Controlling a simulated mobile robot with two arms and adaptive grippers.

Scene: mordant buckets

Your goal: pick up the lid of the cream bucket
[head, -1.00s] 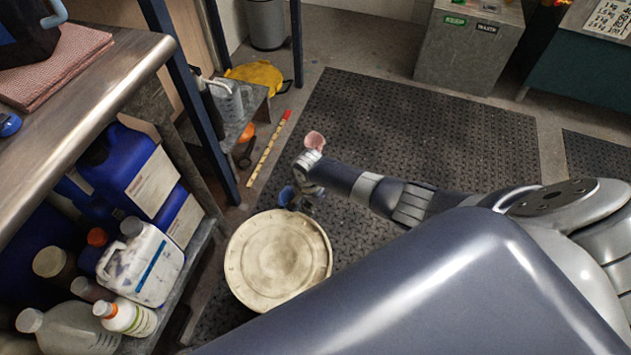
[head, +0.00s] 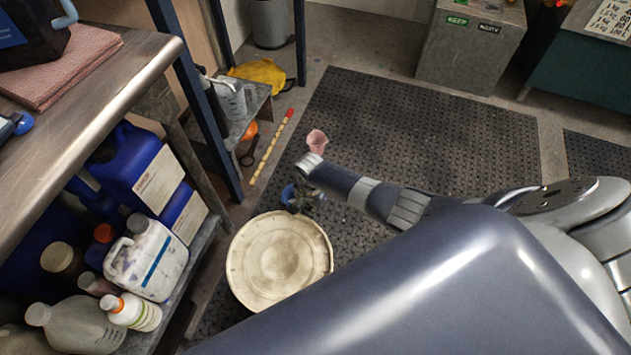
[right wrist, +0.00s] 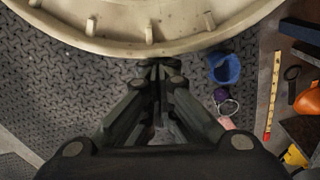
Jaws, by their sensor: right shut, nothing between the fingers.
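The cream bucket's round, worn cream lid (head: 280,262) shows from above in the head view, low in the middle. Its ribbed edge (right wrist: 150,35) fills the top of the right wrist view. My right gripper (head: 311,203) hangs beside the lid's upper right edge in the head view, partly hidden by my wrist. In the right wrist view the gripper (right wrist: 158,70) is shut and empty, its dark fingertips close to the lid's rim. I cannot tell whether they touch it. My left gripper is not in view.
A metal bench (head: 110,95) and a shelf of jugs (head: 147,258) stand left of the bucket. A yellow measuring stick (head: 271,147) lies beyond. The dark mat (head: 430,135) has free room.

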